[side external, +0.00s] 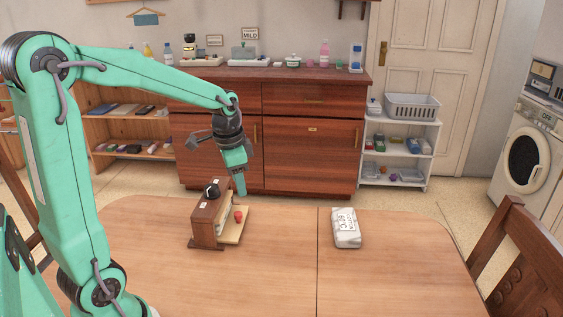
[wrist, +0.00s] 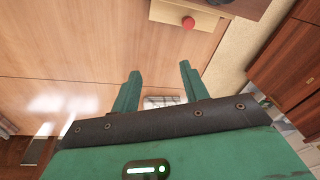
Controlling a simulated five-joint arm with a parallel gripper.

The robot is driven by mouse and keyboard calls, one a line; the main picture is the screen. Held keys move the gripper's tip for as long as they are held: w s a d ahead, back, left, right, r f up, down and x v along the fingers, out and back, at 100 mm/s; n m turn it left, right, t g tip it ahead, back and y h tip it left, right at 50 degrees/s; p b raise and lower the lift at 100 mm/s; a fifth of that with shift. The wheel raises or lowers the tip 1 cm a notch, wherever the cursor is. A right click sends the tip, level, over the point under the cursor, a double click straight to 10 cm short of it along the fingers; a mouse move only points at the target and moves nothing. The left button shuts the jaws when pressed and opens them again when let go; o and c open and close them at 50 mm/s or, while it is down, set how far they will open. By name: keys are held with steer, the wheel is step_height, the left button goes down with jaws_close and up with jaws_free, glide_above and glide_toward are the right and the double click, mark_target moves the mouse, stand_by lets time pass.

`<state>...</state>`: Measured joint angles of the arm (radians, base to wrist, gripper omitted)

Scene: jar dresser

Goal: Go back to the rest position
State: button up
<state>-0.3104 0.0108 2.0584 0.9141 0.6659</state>
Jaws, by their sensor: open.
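My gripper (side external: 240,190) hangs above the far side of the table, just behind and above the small wooden dresser (side external: 205,228). In the wrist view my gripper (wrist: 158,74) has its two fingers apart with nothing held between the tips. The dresser has a dark round jar (side external: 212,191) on top and a pale drawer (side external: 232,232) standing out on its right side. A red knob (side external: 238,215) shows at the drawer. The red knob (wrist: 188,22) also shows at the top of the wrist view, apart from the fingers.
A white packet (side external: 346,228) lies on the wooden table (side external: 275,270), right of the dresser. A chair (side external: 515,250) stands at the right edge. A red-brown cabinet (side external: 310,150) stands behind the table. The table between dresser and packet is clear.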

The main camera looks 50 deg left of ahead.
steer(key=s+d+r+n+t, duration=0.2)
steer(key=s+d, duration=0.3)
steer(key=s, duration=0.1)
steer(key=s+d+r+n+t, duration=0.1)
steer(key=s+d+r+n, duration=0.1)
steer(key=s+d, duration=0.4)
steer(key=shift+s+d+r+t+h, duration=0.3)
steer(key=shift+s+r+t, duration=0.1)
steer(key=shift+s+r, duration=0.35)
stand_by(0.9)
